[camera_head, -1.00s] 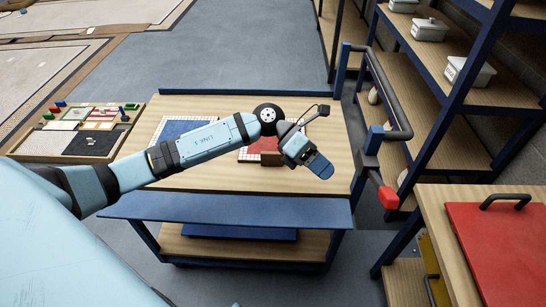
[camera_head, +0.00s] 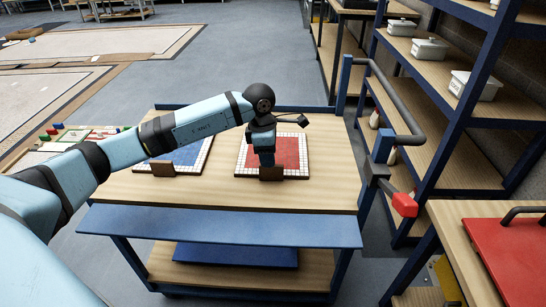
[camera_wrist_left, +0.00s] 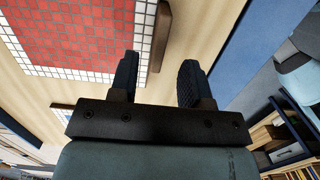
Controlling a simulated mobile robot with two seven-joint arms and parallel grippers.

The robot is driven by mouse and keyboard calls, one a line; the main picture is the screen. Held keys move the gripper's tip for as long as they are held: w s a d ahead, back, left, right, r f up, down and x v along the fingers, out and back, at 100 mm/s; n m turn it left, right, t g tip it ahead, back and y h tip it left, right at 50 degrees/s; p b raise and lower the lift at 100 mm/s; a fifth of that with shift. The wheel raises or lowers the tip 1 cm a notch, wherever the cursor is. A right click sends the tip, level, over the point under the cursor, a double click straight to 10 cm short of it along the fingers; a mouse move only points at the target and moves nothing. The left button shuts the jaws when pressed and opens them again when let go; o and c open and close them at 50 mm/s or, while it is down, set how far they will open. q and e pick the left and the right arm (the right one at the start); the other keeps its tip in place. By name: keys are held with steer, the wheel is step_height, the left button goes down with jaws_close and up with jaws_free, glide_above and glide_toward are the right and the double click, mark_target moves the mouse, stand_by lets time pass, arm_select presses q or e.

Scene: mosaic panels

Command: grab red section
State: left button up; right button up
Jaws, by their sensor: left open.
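The red section (camera_head: 290,152) is a flat square panel of red tiles with a white tiled border. It lies on the wooden cart top, and a small brown block (camera_head: 271,173) stands at its near edge. My left gripper (camera_head: 266,159) is over the near left part of the red panel in the head view and hides some of it. In the left wrist view the two dark fingers (camera_wrist_left: 157,82) are apart with nothing between them. There the red panel (camera_wrist_left: 75,35) is at upper left and the brown block (camera_wrist_left: 160,36) lies beyond the fingertips. My right gripper is not in view.
A blue panel (camera_head: 186,155) with its own brown block (camera_head: 175,169) lies left on the cart (camera_head: 225,195). A shelf with white boxes (camera_head: 473,84) stands right. A red-lidded bench (camera_head: 510,255) is at front right.

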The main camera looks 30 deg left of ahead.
mark_target(271, 180)
arm_select(q)
steer(key=shift+f, duration=0.5)
steer(key=f, duration=0.2)
steer(key=f+b, duration=0.1)
steer(key=shift+w+d+f, duration=0.2)
steer(key=shift+d+f, duration=0.05)
steer(key=shift+d, duration=0.05)
steer(key=shift+f, duration=0.6)
steer(key=shift+r, duration=0.1)
steer(key=c, duration=0.8)
jaws_close()
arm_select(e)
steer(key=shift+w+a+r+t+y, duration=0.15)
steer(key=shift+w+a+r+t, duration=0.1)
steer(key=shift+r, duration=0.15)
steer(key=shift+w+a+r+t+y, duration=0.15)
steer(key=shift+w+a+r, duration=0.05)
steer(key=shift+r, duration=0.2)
